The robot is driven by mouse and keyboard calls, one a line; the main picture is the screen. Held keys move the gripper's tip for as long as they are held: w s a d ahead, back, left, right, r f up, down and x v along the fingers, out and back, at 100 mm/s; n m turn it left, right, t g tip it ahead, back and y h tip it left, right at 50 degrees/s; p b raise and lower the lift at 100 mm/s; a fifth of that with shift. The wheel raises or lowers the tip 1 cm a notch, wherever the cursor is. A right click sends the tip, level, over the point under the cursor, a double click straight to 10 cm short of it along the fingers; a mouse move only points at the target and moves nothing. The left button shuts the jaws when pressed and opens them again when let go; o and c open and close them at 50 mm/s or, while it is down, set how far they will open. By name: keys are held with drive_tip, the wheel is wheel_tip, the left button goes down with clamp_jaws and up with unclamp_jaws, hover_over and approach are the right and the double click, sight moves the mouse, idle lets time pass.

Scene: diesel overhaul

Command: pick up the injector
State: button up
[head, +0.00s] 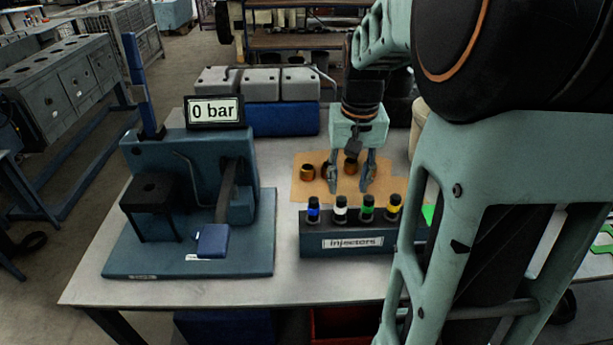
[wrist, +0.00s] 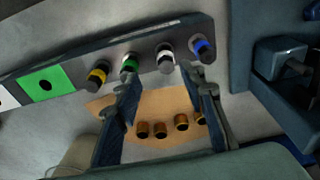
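A dark rack (head: 345,242) labelled "injectors" stands at the front of the table. Its row of black-capped injectors has a blue-banded one (head: 313,210), a white-banded one (head: 340,209), a green-banded one (head: 367,208) and a yellow-banded one (head: 394,207). My gripper (head: 351,184) points down behind the rack, over a tan mat (head: 301,190). Its two fingers are spread with nothing held between them. In the wrist view, the white-banded injector (wrist: 166,58) shows just beyond the open fingertips (wrist: 161,82), and the green-banded one (wrist: 130,64) is near the left fingertip.
Several brass cylinders (wrist: 181,121) stand on the mat. A blue test stand (head: 190,175) with a lever and a "0 bar" display (head: 215,112) is left of the rack. Grey covers on a blue box (head: 283,119) sit behind. A green plate (wrist: 46,84) lies beyond the yellow-banded injector.

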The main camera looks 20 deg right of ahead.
sight(342, 199)
drive_tip(key=f, duration=0.3)
drive_tip(key=shift+w+f, duration=0.2)
drive_tip(key=shift+w, duration=0.05)
drive_tip(key=shift+w+a+f+p, duration=0.1)
drive_tip(key=shift+w+f+p, duration=0.15)
drive_tip(key=shift+f, duration=1.1)
drive_tip(key=shift+w+a+f+p, duration=0.15)
drive_tip(key=shift+w+f, duration=0.2)
drive_tip(key=shift+f, duration=0.95)
drive_tip(key=shift+c, duration=0.5)
clamp_jaws()
drive_tip(key=shift+d, duration=0.1)
